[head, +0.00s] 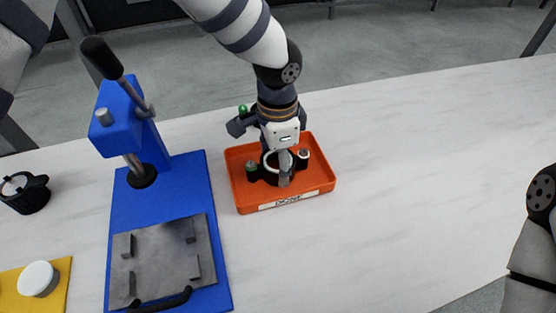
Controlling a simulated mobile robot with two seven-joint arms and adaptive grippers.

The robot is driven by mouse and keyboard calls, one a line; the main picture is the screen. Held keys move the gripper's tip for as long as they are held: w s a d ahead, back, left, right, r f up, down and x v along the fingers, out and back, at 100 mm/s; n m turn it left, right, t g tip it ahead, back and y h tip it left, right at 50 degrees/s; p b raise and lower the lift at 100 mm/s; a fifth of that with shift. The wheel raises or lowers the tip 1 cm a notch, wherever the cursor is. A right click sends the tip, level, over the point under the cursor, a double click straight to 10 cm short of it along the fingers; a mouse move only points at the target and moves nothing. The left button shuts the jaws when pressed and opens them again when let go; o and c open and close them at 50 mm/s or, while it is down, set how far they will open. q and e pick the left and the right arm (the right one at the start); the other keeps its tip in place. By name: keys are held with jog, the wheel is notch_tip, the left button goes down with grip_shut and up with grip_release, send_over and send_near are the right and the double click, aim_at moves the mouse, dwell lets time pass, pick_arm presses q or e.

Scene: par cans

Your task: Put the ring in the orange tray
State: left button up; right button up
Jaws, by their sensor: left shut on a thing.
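The orange tray (325,185) lies on the white table, right of the blue press, with a label on its front wall. My left gripper (282,172) reaches down over the tray from above and is shut on the ring (265,163), which shows as a pale curved band around the gripper's tip. Dark parts with greenish round ends show beside the ring, low over the tray. The gripper hides part of the ring, and I cannot tell whether the ring touches the tray floor. My right gripper is out of view; only part of my right arm shows at the right edge.
The blue press (118,205) with a tall black-knobbed lever and a grey metal plate (165,260) stands left of the tray. A black can (24,193) and a white disc (38,279) on a yellow mat (62,276) are at far left. The table right of the tray is clear.

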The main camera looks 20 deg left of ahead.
pick_arm(q)
jog(key=shift+f, duration=0.1)
jog(key=o, duration=1.1)
jog(key=shift+f, duration=0.1)
notch_tip(320, 180, up, 12)
jog(key=shift+r+p, duration=0.2)
jog(key=shift+p, duration=0.45)
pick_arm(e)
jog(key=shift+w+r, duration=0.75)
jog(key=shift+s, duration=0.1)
